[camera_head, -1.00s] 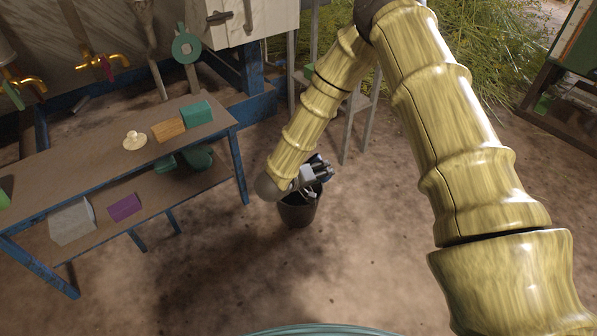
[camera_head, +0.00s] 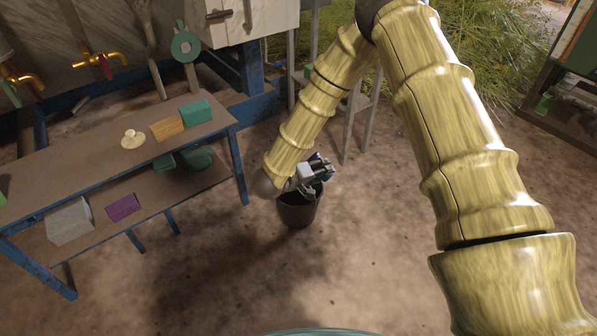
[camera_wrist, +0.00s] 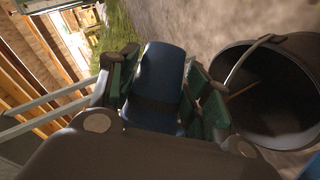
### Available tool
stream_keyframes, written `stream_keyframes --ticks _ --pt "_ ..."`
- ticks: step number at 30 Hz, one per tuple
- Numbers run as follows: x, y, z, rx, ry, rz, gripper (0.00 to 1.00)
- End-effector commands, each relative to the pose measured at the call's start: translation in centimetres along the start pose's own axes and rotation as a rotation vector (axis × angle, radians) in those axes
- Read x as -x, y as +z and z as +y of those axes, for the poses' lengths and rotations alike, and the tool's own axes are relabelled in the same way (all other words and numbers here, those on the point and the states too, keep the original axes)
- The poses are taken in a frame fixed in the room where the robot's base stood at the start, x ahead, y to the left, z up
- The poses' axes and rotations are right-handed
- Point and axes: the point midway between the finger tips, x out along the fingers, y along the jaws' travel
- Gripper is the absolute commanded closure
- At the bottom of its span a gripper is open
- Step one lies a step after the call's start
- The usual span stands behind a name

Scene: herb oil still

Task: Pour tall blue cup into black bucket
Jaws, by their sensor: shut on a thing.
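The black bucket (camera_head: 297,211) stands on the ground right of the blue-framed bench. It also shows at the right of the wrist view (camera_wrist: 268,92), with its open mouth and wire handle visible. My gripper (camera_head: 318,172) is over the bucket's rim in the head view. In the wrist view my gripper's green-padded fingers (camera_wrist: 165,100) are shut on the tall blue cup (camera_wrist: 162,75), one on each side. The cup is beside the bucket's mouth in that view. The cup's opening and contents are hidden. In the head view the cup is small and mostly covered by my gripper.
The two-shelf bench (camera_head: 75,180) at left holds a wooden block (camera_head: 168,128), a green box (camera_head: 196,112), a pale lidded piece (camera_head: 133,140) and a purple box (camera_head: 122,207). A grey-legged stand (camera_head: 352,125) is behind the bucket. Open dirt ground lies in front and right.

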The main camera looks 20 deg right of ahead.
Motion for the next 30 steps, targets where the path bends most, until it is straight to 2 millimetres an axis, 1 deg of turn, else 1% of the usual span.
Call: stream_keyframes --ticks 30 --pt "-0.26 0.15 -0.49 0.097 0.046 -0.028 0.82"
